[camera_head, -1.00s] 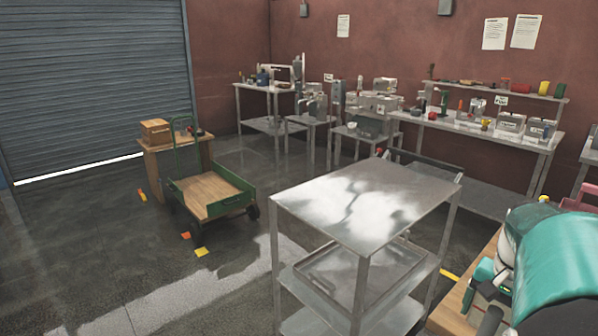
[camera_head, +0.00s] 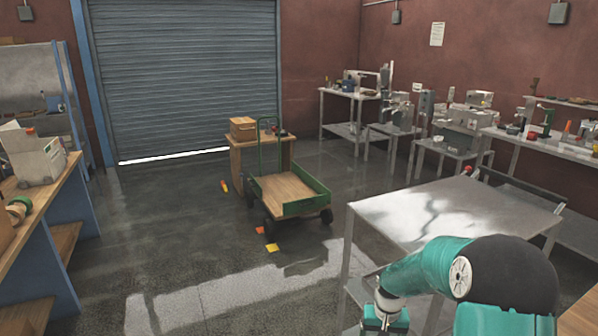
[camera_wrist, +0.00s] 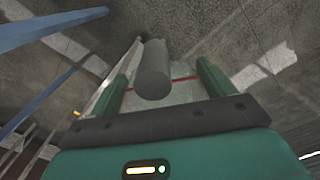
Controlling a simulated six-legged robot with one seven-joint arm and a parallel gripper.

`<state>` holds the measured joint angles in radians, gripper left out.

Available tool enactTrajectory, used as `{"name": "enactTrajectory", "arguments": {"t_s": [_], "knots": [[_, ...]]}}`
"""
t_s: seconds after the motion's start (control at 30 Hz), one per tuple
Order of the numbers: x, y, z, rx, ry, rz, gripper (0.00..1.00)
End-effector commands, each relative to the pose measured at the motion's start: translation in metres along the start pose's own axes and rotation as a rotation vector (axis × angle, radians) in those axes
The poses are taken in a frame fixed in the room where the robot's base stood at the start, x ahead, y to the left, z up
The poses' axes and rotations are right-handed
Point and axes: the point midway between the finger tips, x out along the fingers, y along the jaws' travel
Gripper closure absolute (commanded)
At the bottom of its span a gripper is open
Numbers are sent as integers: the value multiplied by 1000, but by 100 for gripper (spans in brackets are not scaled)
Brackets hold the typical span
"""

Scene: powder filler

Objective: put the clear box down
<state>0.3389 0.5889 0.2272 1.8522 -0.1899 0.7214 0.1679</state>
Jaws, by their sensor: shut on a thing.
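My gripper (camera_wrist: 160,76) shows in the wrist view, with its two green fingers apart on either side of a pale, see-through thing that I take for the clear box (camera_wrist: 184,94). A red line runs across the box. A grey cylinder stands out in front of it between the fingers and hides part of it; I cannot tell whether it belongs to the box. The floor shows beyond the fingers. In the head view my teal arm is at the bottom right, and the fingers and box are out of sight below the frame.
A metal shelf table (camera_head: 450,212) stands at the right, its visible top bare. A green cart (camera_head: 290,193) is ahead on open floor. A wooden bench (camera_head: 45,205) with a machine (camera_head: 32,158) stands at the left. Benches with equipment (camera_head: 460,130) line the back wall.

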Motion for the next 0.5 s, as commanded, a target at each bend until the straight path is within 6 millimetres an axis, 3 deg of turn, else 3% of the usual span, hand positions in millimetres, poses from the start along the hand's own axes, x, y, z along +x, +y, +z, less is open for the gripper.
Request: {"name": "enactTrajectory", "arguments": {"t_s": [0.03,0.1,0.2,0.33,0.5], "knots": [[15,-22,-1,-47,-5,-1,46],[29,-46,-2,-98,-3,0,46],[44,-69,-1,-145,-1,0,46],[52,-83,0,-174,0,1,46],[53,-84,0,-175,1,1,46]]}}
